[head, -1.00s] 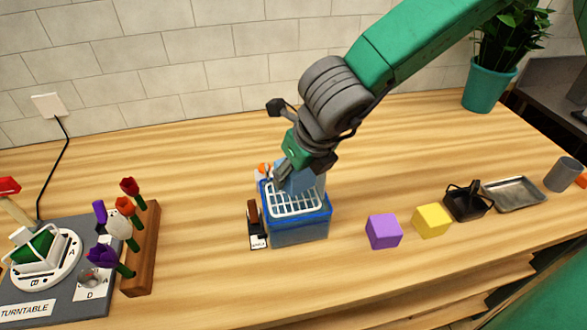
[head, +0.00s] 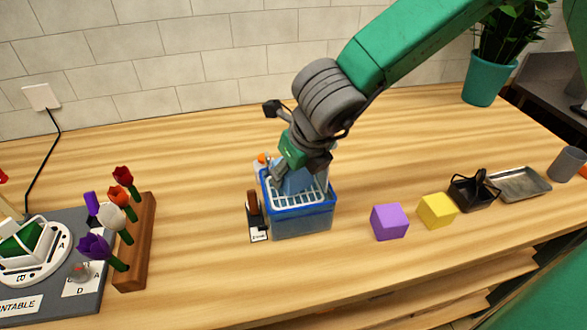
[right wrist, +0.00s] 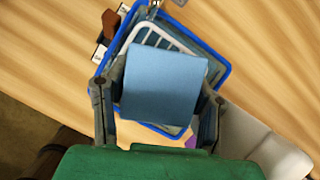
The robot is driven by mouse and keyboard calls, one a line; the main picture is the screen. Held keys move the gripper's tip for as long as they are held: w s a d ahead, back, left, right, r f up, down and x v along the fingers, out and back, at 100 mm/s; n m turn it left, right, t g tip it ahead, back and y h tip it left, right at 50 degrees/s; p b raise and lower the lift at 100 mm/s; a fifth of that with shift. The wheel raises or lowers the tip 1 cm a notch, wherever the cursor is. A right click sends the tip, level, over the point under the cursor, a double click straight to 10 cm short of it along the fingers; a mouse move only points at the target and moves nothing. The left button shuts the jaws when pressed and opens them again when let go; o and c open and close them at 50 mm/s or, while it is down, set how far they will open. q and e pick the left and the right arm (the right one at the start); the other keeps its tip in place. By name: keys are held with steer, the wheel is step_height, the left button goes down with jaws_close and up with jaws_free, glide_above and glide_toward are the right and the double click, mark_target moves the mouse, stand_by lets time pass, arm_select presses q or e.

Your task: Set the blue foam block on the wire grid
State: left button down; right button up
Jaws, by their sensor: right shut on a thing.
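My right gripper (head: 300,172) is shut on the blue foam block (head: 298,182). In the right wrist view the block (right wrist: 164,84) sits between the two fingers (right wrist: 162,98). The white wire grid (head: 296,197) lies in the top of a blue-rimmed bin (head: 302,222). The block is over the back part of the grid, and the gripper hides part of it. I cannot tell whether the block touches the grid. The grid also shows behind the block in the right wrist view (right wrist: 150,29). My left gripper is not in view.
A purple block (head: 389,222) and a yellow block (head: 437,210) stand right of the bin, then a black basket (head: 473,192) and a metal tray (head: 519,184). A wooden flower rack (head: 136,244) and a turntable (head: 27,252) are at the left.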

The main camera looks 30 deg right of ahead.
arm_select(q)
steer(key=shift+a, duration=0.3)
arm_select(e)
steer(key=shift+a+r, duration=0.1)
steer(key=shift+a, duration=0.2)
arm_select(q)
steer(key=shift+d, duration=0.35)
arm_select(e)
steer(key=shift+d+f, duration=0.2)
steer(key=shift+d, duration=0.25)
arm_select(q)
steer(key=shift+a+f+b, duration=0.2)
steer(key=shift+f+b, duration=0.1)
arm_select(e)
steer(key=shift+a+f, duration=0.3)
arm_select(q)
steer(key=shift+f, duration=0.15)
arm_select(e)
steer(key=shift+f, duration=0.2)
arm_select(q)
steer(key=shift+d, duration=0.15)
arm_select(e)
steer(key=shift+d, duration=0.25)
steer(key=o, duration=0.8)
steer(key=shift+a, duration=0.1)
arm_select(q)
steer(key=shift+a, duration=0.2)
arm_select(e)
steer(key=o, duration=0.4)
steer(key=shift+a, duration=0.15)
